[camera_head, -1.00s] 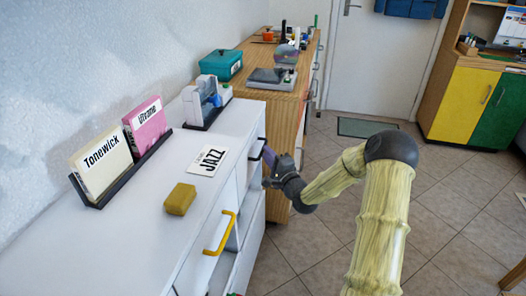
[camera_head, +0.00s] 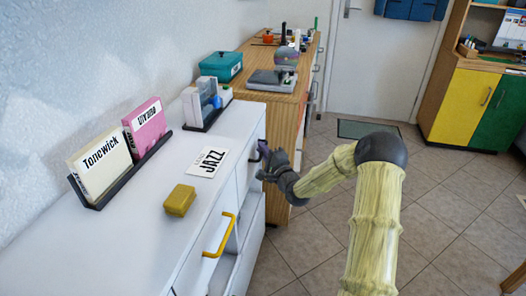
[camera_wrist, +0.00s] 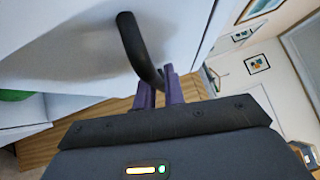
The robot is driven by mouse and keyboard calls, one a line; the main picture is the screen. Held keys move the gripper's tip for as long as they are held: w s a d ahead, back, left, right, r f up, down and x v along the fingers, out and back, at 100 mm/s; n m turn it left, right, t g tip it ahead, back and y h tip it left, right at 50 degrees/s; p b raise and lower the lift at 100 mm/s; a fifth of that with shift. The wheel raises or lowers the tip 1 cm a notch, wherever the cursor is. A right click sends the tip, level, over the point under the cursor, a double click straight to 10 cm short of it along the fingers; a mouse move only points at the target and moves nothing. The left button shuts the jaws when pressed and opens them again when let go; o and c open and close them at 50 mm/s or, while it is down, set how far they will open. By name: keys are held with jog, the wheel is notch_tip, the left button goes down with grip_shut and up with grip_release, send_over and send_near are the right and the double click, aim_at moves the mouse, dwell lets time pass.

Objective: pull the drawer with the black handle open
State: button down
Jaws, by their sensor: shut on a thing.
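The black handle (camera_wrist: 141,52) is a curved bar on a white drawer front (camera_wrist: 60,55) in the wrist view. In the head view the black handle (camera_head: 262,148) shows at the far end of the white cabinet's front. My gripper (camera_head: 264,160) is at that handle. In the wrist view the purple fingers of my gripper (camera_wrist: 167,82) are shut on the lower end of the handle. The drawer front looks flush or nearly flush with the cabinet in the head view; the gripper hides part of it.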

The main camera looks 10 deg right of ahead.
jog(key=shift+d, duration=0.15)
jog(key=s+d+p, duration=0.3)
jog(key=s+d, duration=0.3)
jog(key=d, duration=0.6)
jog(key=s+d+p, duration=0.4)
jog(key=s+d, duration=0.3)
jog(key=d, duration=0.5)
jog(key=shift+f+p, duration=0.15)
jog(key=shift+p, duration=0.15)
jog(key=c, duration=1.8)
grip_release()
jog(key=shift+o, duration=0.2)
jog(key=p+v, duration=0.1)
jog(key=v, duration=1.6)
jog(key=shift+s, duration=0.2)
jog(key=shift+d, duration=0.1)
